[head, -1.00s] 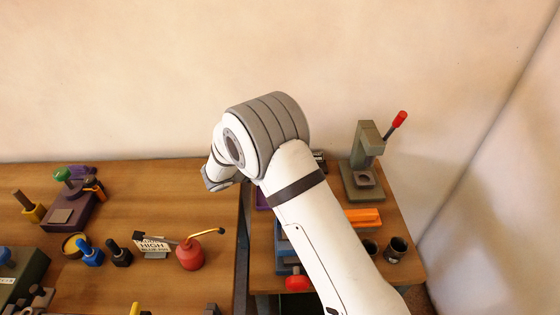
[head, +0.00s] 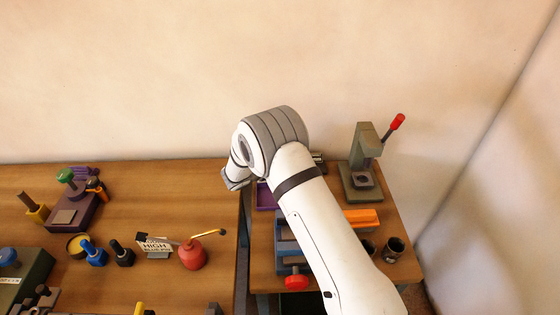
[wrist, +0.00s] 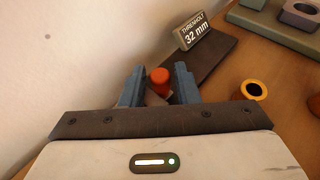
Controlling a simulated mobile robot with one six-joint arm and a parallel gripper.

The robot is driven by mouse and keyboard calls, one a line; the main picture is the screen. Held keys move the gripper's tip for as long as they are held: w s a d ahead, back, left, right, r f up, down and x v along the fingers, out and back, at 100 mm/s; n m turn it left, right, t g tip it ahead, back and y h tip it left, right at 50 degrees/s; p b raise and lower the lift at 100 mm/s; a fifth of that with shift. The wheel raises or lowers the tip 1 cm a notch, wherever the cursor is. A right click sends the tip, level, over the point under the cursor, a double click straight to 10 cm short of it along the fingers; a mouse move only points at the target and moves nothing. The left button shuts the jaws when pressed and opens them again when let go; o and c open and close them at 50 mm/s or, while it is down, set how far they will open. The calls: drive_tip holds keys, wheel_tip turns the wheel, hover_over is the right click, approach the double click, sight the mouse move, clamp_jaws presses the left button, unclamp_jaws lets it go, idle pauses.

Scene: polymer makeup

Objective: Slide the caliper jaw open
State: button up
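In the wrist view my gripper (wrist: 159,88) shows two blue fingers standing apart. A red-orange knob (wrist: 160,77) appears between them, with a gap visible on each side. I cannot tell how deep the knob sits between the fingers. A dark flat bar (wrist: 212,56) runs from behind the right finger toward the upper right, beside a sign reading "32 mm" (wrist: 194,30). This bar and knob may be the caliper, but its jaw is not clearly seen. In the head view my arm hides the gripper and most of this area.
In the head view a press with a red-tipped lever (head: 362,165) stands at the back of the right table. A pale wall is close behind.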

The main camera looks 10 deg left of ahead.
clamp_jaws()
drive_tip(key=shift+b, duration=0.3)
